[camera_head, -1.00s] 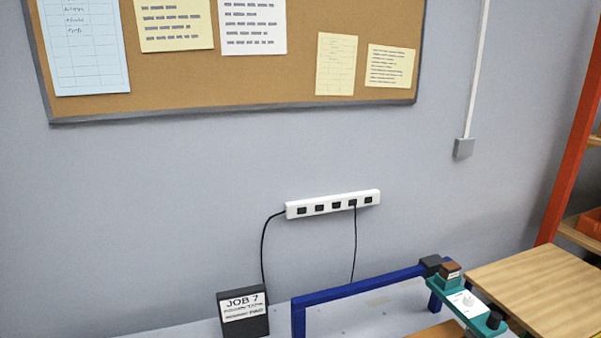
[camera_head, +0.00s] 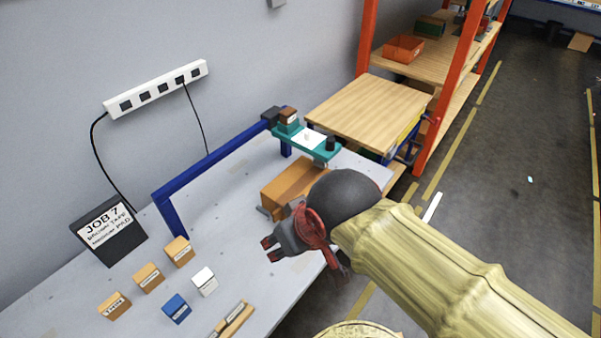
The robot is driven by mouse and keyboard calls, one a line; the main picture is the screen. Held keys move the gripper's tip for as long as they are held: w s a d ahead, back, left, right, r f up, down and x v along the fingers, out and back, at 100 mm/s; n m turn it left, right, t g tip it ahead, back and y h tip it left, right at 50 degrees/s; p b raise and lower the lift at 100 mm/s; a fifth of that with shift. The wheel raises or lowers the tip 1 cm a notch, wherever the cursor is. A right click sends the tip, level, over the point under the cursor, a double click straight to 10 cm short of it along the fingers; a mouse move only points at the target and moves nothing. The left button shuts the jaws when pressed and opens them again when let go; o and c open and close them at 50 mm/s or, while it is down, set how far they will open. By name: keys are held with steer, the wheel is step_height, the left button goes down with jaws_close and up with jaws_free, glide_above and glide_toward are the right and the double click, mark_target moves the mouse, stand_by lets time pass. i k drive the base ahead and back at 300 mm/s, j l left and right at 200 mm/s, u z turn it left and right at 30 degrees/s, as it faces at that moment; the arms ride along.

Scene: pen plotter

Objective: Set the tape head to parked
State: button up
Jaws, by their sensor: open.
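The tape head is most likely the teal carriage (camera_head: 322,150) at the far right end of the blue gantry beam (camera_head: 218,154). It carries a brown-topped block, a white label and a black knob (camera_head: 331,143), and juts out over the bench. A brown carton (camera_head: 290,187) sits below and in front of it, partly hidden by my arm. My gripper (camera_head: 267,249) is open and empty, pointing left, in front of the carton and apart from the carriage. A sign reading JOB 7 (camera_head: 107,231) stands at the left end of the beam.
Several small tan blocks (camera_head: 149,278), a white block (camera_head: 204,281) and a blue block (camera_head: 176,308) lie on the grey bench (camera_head: 240,235) at front left. A wooden-topped table (camera_head: 368,111) and orange-framed shelving (camera_head: 368,40) stand behind right.

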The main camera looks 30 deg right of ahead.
mark_target(324, 148)
steer(key=i+l, duration=0.15)
steer(key=l, duration=0.25)
steer(key=i+l, duration=0.2)
steer(key=l, duration=0.2)
steer(key=i+l, duration=0.15)
steer(key=l, duration=0.2)
steer(key=l+z, duration=0.05)
